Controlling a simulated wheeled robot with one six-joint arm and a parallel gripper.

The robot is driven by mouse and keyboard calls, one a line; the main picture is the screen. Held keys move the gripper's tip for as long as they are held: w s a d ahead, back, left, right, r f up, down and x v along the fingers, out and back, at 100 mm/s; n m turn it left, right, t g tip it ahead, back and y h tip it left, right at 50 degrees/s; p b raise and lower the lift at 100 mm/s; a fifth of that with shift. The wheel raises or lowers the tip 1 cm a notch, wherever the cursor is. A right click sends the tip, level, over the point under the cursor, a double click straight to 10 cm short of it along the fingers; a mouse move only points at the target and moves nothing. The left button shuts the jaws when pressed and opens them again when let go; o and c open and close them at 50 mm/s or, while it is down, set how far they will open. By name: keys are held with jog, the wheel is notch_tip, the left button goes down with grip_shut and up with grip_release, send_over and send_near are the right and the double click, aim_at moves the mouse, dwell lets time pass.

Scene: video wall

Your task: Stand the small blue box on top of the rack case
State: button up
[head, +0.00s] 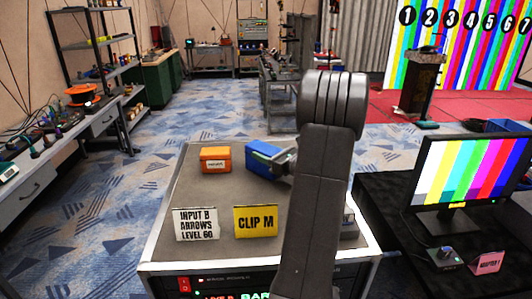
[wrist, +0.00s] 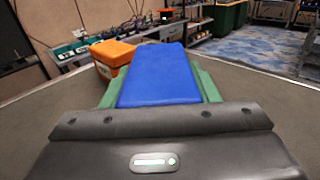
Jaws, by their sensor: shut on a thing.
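The small blue box (head: 262,158) is at the back of the grey top of the rack case (head: 212,256), right of the orange box. In the wrist view the blue box (wrist: 160,76) lies between the green fingers of my gripper (wrist: 158,88). My gripper is shut on it. In the head view my gripper (head: 284,162) reaches it from the right, partly hidden by my arm. Whether the box touches the case top I cannot tell.
An orange box (head: 215,160) stands close left of the blue box; it also shows in the wrist view (wrist: 112,57). An "INPUT B" card (head: 196,223) and a yellow "CLIP M" card (head: 256,221) stand at the front. The case top between is clear. A monitor (head: 468,172) stands right.

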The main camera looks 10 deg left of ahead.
jog(key=o, duration=1.2)
jog(key=shift+s+d, duration=0.1)
jog(key=shift+d, duration=0.1)
jog(key=b+v, duration=0.2)
jog(key=v, duration=0.9)
jog(key=shift+s+d, duration=0.2)
